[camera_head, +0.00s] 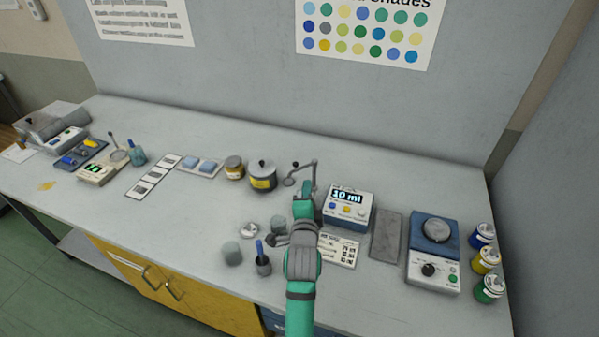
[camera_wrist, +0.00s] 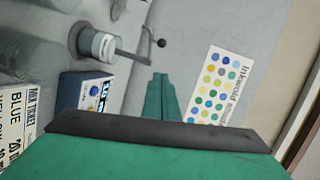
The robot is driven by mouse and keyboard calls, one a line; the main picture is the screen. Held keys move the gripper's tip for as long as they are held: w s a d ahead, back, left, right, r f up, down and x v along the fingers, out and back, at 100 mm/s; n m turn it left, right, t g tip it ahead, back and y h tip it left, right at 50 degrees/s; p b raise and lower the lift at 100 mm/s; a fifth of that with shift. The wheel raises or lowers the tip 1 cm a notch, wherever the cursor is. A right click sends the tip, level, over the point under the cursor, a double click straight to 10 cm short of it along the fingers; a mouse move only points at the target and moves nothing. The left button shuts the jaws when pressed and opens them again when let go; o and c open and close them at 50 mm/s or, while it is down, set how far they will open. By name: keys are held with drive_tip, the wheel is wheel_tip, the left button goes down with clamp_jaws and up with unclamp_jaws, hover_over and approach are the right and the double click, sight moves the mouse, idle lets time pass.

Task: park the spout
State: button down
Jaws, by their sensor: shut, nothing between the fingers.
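The spout (camera_head: 303,169) is a thin grey arm with a dark ball knob, on a post at the back left of the dispenser (camera_head: 348,207), whose display reads 10 ml. It reaches out to the left. In the wrist view the spout (camera_wrist: 133,57) and its knob (camera_wrist: 161,43) lie just beyond the fingertips. My gripper (camera_head: 308,187) is shut and empty, close in front of the spout post and left of the dispenser; I cannot tell whether it touches. Its green fingers (camera_wrist: 160,82) are together in the wrist view. My arm hides part of the bench in front.
Grey cups and a blue-handled tool (camera_head: 262,260) stand left of my arm. A scale (camera_head: 434,250) and several paint jars (camera_head: 487,262) are at the right. The back of the bench is clear.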

sight(294, 164)
drive_tip(key=w+a+f, duration=0.1)
drive_tip(key=w+a, duration=0.1)
drive_tip(key=w, duration=0.7)
drive_tip(key=shift+a+f, duration=0.2)
drive_tip(key=shift+f, duration=0.1)
drive_tip(key=shift+w, duration=0.1)
drive_tip(key=shift+a, duration=0.1)
drive_tip(key=shift+w+a, duration=0.8)
drive_tip(key=shift+a, duration=0.1)
drive_tip(key=shift+w+a, duration=0.7)
drive_tip(key=shift+w, duration=0.3)
drive_tip(key=shift+s, duration=0.1)
